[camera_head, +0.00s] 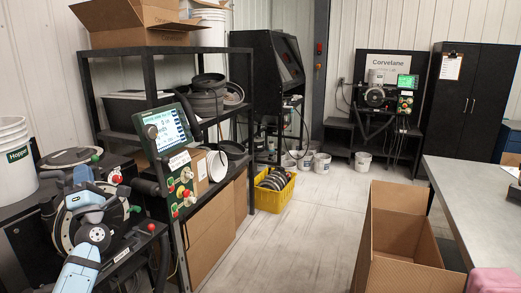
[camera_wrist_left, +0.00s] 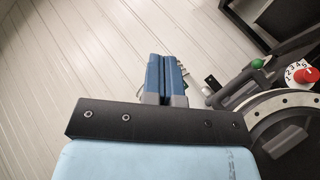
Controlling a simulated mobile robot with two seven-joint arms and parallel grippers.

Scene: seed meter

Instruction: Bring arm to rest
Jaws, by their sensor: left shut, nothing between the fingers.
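My left arm, light blue, reaches up from the bottom left of the head view. Its gripper (camera_head: 82,174) is over the round seed meter unit (camera_head: 62,228) on the near bench. In the left wrist view the two blue fingers (camera_wrist_left: 165,72) are pressed together with nothing between them. Below them the pale floor shows. The disc-shaped meter housing (camera_wrist_left: 285,112) is to their right, apart from the fingertips. A red knob with a number dial (camera_wrist_left: 304,75) and a green knob (camera_wrist_left: 258,63) are near it. My right gripper is not in view.
A control panel with a screen (camera_head: 168,131) stands right of the arm. A white Hopper bucket (camera_head: 14,160) is at the left. A black shelf (camera_head: 150,80), a yellow crate (camera_head: 273,203), an open cardboard box (camera_head: 400,245) and a grey table (camera_head: 480,190) surround clear floor (camera_head: 310,235).

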